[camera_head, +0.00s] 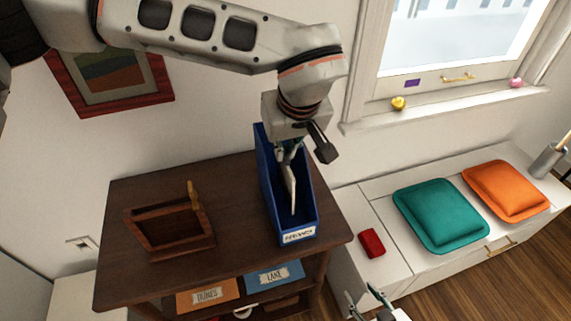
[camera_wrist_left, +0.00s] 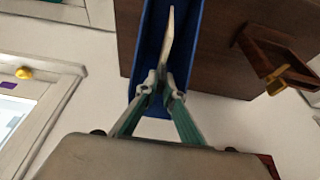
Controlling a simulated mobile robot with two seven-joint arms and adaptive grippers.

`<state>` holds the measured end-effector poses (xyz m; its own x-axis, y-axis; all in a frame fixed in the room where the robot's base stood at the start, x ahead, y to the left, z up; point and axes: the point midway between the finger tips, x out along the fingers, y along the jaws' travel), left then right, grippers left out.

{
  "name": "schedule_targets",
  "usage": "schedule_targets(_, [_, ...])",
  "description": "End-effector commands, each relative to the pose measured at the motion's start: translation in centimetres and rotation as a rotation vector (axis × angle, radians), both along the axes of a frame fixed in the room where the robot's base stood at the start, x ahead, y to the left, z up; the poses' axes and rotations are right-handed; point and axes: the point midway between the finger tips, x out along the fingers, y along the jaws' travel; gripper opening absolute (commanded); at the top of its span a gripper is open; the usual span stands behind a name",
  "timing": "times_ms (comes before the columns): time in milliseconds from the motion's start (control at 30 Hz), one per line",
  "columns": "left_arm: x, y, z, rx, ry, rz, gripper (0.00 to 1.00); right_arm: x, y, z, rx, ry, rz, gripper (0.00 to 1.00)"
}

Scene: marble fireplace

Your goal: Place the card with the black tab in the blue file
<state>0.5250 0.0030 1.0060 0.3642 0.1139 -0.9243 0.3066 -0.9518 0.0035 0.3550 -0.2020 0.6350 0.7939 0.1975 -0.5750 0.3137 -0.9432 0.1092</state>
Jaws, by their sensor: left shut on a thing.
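The blue file (camera_head: 306,199) stands on the dark wooden cabinet top, its front label reading "NEWS". My left gripper (camera_head: 289,152) is over its back part, pointing down and shut on a thin pale card (camera_head: 290,188). The card is on edge, its lower part within the file's outline; whether it touches the bottom cannot be told. In the left wrist view the card (camera_wrist_left: 168,40) reaches out from between the closed fingertips (camera_wrist_left: 161,88), with the blue file (camera_wrist_left: 194,45) around it. No black tab shows on it. My right gripper (camera_head: 366,296) is at the bottom edge, fingers apart and empty.
A brown wooden tray (camera_head: 150,248) with an upright yellowish piece (camera_head: 192,194) stands left of the file. Orange (camera_head: 208,294) and blue (camera_head: 274,275) labelled items are in the shelf below. A white bench with a red object (camera_head: 372,243) and cushions is right.

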Motion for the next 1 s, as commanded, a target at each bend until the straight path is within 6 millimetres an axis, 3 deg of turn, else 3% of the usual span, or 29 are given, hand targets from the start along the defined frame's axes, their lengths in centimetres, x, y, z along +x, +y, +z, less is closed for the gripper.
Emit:
schedule_targets(167, [-0.1,0.0,-1.2,-0.001,0.002,0.0,0.0,0.2,0.0,0.3,0.001,-0.006,0.0,0.4])
schedule_targets(400, [-0.1,0.0,-4.4,-0.001,0.002,0.0,0.0,0.3,0.0,0.4,0.002,-0.01,-0.001,0.4])
schedule_targets(800, [0.0,0.0,-4.9,0.0,0.0,0.0,0.0,0.2,0.0,0.0,0.001,-0.005,0.0,0.4])
schedule_targets(833, [0.0,0.0,-4.8,0.0,0.0,0.0,0.15,0.2,0.0,0.0,0.001,-0.005,0.0,0.4])
schedule_targets(867, [0.0,0.0,-4.8,0.0,0.0,0.0,0.23,0.1,0.0,0.0,0.001,-0.004,0.0,0.4])
schedule_targets(1000, [0.0,0.0,-4.8,0.0,0.0,0.0,0.24,0.1,0.0,-0.2,0.0,-0.001,0.0,0.4])
